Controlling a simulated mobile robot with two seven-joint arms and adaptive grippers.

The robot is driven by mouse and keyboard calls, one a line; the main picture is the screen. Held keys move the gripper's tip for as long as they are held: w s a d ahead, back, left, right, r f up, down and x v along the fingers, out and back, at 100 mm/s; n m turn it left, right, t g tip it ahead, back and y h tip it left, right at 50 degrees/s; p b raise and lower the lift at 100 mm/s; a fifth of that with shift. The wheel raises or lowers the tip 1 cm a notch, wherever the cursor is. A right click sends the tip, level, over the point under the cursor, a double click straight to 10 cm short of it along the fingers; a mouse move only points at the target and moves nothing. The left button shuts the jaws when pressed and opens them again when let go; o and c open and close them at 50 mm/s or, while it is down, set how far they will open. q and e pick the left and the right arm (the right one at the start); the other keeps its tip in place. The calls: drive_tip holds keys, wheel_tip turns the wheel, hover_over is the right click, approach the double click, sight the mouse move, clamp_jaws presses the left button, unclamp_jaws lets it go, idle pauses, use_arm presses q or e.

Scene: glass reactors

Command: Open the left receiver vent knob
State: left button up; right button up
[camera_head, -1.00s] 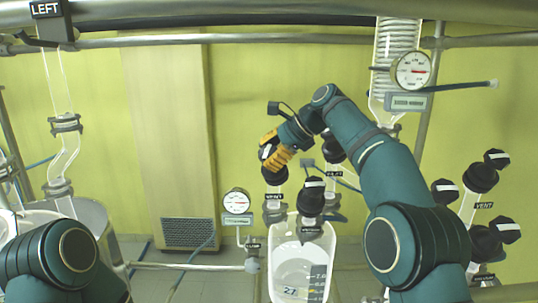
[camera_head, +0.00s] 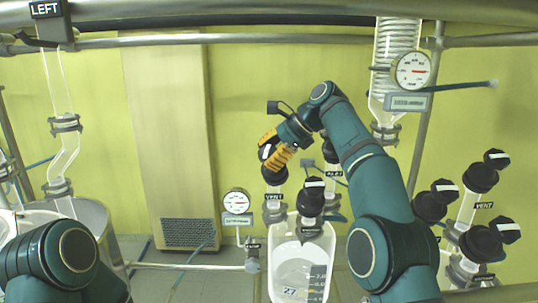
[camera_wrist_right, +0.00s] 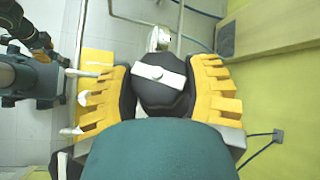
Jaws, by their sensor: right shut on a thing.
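The black vent knob (camera_head: 273,175) stands above a "VENT" label (camera_head: 275,196) on the clear receiver vessel (camera_head: 298,258) in the middle of the head view. My right gripper (camera_head: 276,153), with yellow fingers, is shut around this knob from above. In the right wrist view the knob (camera_wrist_right: 160,90) sits between the fingers, one on each side. Its white bar (camera_wrist_right: 160,76) lies across the picture, slightly tilted. The knob's lower part is hidden there by a teal part of my own. My left gripper is out of view.
Another black knob (camera_head: 311,198) stands close in front, right of the held one. A further knob (camera_head: 330,150) is behind. Several black knobs, one labelled "VENT" (camera_head: 484,205), stand at the right. A gauge (camera_head: 236,203) is left of the receiver.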

drive_tip(key=o, duration=1.2)
drive_tip(key=shift+m+t, duration=0.7)
drive_tip(key=shift+m, duration=0.1)
